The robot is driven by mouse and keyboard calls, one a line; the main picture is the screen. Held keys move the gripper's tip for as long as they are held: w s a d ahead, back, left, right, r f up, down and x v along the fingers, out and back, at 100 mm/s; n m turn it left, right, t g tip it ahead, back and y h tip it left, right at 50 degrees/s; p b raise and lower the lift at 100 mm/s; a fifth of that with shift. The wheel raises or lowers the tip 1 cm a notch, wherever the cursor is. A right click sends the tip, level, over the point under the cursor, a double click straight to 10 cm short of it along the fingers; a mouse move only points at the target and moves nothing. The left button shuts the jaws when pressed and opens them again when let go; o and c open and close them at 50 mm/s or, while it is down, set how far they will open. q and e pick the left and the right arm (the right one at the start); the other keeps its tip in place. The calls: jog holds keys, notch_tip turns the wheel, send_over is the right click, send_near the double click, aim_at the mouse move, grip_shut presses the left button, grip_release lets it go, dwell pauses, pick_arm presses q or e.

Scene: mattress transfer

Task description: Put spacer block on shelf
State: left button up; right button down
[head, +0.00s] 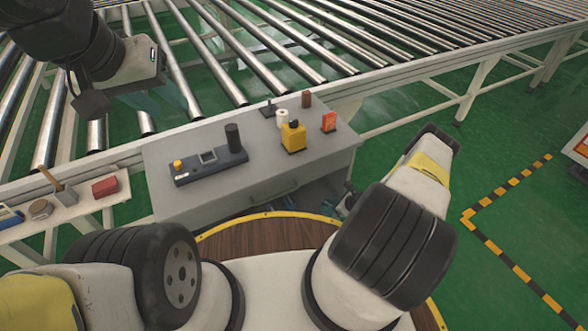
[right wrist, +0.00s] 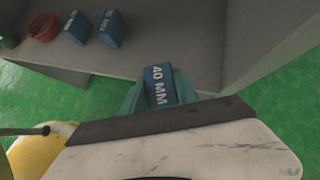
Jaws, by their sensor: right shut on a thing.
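The spacer block (right wrist: 159,84) is blue with white "40 MM" lettering. In the right wrist view it sits between the teal fingers of my right gripper (right wrist: 155,92), which is shut on it. The block is at the front edge of a grey shelf (right wrist: 150,62); I cannot tell whether it touches the shelf. In the head view the block is hidden and my right arm reaches down by the cabinet's front. My left gripper (head: 166,100) is at the upper left over the rollers, empty, its teal fingers apart.
The grey cabinet (head: 160,190) carries small items on top, beside a roller conveyor (head: 250,60).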

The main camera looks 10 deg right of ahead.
jog(key=w+a, duration=0.7)
jog(key=shift+w, duration=0.3)
jog(key=shift+w+a+f, duration=0.15)
jog(key=shift+w+a, duration=0.05)
jog(key=shift+a, duration=0.05)
jog(key=shift+d+f, duration=0.1)
jog(key=shift+f, duration=0.05)
jog(key=c, duration=0.9)
grip_release()
jog(key=shift+f, duration=0.1)
jog(key=shift+s+d+r, duration=0.1)
jog(key=shift+r, duration=0.15)
jog(key=s+d, duration=0.2)
jog(key=s, duration=0.1)
jog(key=s+d, duration=0.6)
jog(key=shift+s+d+r, duration=0.2)
jog(key=shift+d+r, duration=0.05)
jog(key=shift+r, duration=0.05)
